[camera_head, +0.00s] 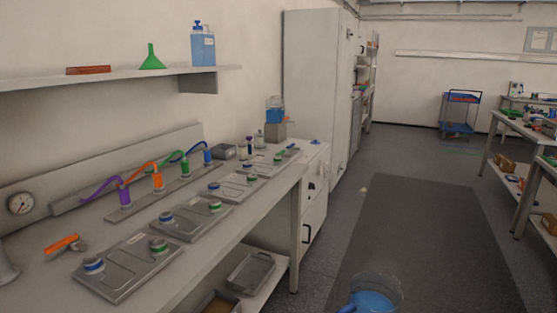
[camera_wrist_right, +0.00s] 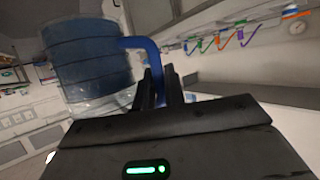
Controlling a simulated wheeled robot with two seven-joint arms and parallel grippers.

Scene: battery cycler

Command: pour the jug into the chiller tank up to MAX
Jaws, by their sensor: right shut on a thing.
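The clear jug (camera_head: 376,294) with blue liquid shows at the bottom edge of the head view, over the floor in front of the bench. My right gripper (camera_wrist_right: 160,88) is shut on the jug's blue handle (camera_wrist_right: 139,43) in the right wrist view. The jug's body (camera_wrist_right: 88,58) fills the upper left there, mostly blue with a clear part. The chiller tank (camera_head: 274,114), with blue liquid in it, sits on a grey unit at the far end of the bench. Its level and MAX mark are too small to read. My left gripper is not in view.
The bench (camera_head: 190,262) on the left carries several flat plates with round terminals and coloured cables. A shelf (camera_head: 120,77) above holds a green funnel (camera_head: 151,58) and a blue bottle (camera_head: 202,47). A tall white cabinet (camera_head: 311,80) stands beyond. The aisle with a dark mat (camera_head: 420,225) is clear.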

